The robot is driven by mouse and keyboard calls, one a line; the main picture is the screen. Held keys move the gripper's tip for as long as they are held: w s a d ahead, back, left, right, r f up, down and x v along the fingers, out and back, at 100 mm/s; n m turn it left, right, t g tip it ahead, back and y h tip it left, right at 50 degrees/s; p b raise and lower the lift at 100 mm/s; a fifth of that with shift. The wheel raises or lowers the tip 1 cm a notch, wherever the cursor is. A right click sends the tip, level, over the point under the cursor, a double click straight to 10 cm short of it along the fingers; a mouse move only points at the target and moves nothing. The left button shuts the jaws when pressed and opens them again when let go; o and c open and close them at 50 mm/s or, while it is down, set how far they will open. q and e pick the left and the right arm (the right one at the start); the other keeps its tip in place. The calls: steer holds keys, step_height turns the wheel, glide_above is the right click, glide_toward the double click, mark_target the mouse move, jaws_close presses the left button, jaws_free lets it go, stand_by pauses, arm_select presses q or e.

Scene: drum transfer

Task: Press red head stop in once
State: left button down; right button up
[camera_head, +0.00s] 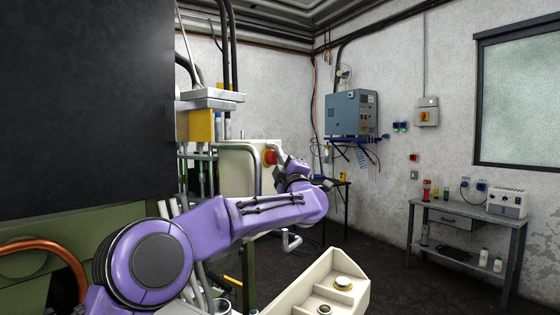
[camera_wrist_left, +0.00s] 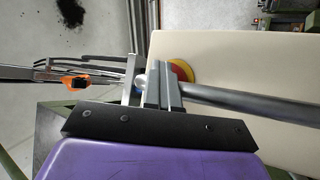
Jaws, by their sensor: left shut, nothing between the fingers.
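The red head stop (camera_head: 269,157) sits on the side of a cream box (camera_head: 238,172) left of centre in the head view. In the left wrist view, its red head with a yellow ring (camera_wrist_left: 181,72) shows just beyond my fingers, partly hidden by them. My left gripper (camera_head: 279,150) is shut and empty, with its fingertips close beside the red head. The wrist view shows the shut fingers (camera_wrist_left: 155,85) overlapping the stop; I cannot tell whether they touch it. My right gripper is not in view.
A grey bar (camera_wrist_left: 250,103) runs across the cream surface close to my fingers. A cream tray (camera_head: 300,290) with round pieces stands at the front. A large dark panel (camera_head: 85,110) blocks the left. A workbench (camera_head: 460,216) stands at the right wall, with clear floor before it.

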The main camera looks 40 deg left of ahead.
arm_select(q)
steer(key=shift+a+f, duration=0.1)
steer(key=d, duration=0.5)
steer(key=shift+d, duration=0.35)
steer(key=shift+a, duration=0.1)
stand_by(0.5)
